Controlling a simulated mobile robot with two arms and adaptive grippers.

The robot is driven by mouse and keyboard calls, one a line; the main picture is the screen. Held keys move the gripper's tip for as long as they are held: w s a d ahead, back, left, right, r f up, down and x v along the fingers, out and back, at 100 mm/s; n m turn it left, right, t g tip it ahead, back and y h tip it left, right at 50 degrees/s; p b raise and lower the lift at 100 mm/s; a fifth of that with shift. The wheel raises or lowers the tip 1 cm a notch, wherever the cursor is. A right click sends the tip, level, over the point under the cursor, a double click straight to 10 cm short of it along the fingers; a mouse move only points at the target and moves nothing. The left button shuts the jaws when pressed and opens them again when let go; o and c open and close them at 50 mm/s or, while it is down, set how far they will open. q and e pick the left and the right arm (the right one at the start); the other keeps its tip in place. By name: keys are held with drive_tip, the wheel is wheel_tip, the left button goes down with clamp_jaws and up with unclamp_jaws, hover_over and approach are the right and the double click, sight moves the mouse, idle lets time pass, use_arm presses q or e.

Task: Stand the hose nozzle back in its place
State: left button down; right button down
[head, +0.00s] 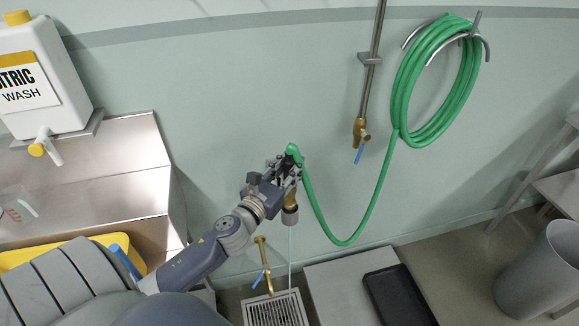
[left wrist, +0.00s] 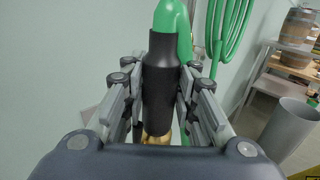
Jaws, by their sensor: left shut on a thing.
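The hose nozzle has a black grip and a brass lower part (head: 291,200) with a greyish tip pointing down. My left gripper (head: 284,174) is shut around its black grip and holds it upright above the floor. In the left wrist view the black grip (left wrist: 159,85) stands between the two fingers (left wrist: 158,100), with the green hose at its top and brass below. A thin pale line, perhaps water, runs from the tip down to the floor grate. The green hose (head: 372,205) loops to a coil on the wall. I cannot make out the nozzle's place. My right gripper is out of view.
A floor grate (head: 275,310) lies below the nozzle. A brass tap with a blue lever (head: 264,265) is left of it. A black tray (head: 400,296) lies on a pale slab to the right. A grey bin (head: 540,275) stands far right. A steel counter (head: 95,180) is at left.

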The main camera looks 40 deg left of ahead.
use_arm(q)
drive_tip(key=shift+f+b, duration=2.5)
drive_tip(key=shift+f, duration=0.45)
drive_tip(key=c, duration=1.2)
unclamp_jaws()
drive_tip(key=shift+f, duration=0.1)
drive_tip(key=s, duration=1.2)
drive_tip(key=shift+d, duration=0.45)
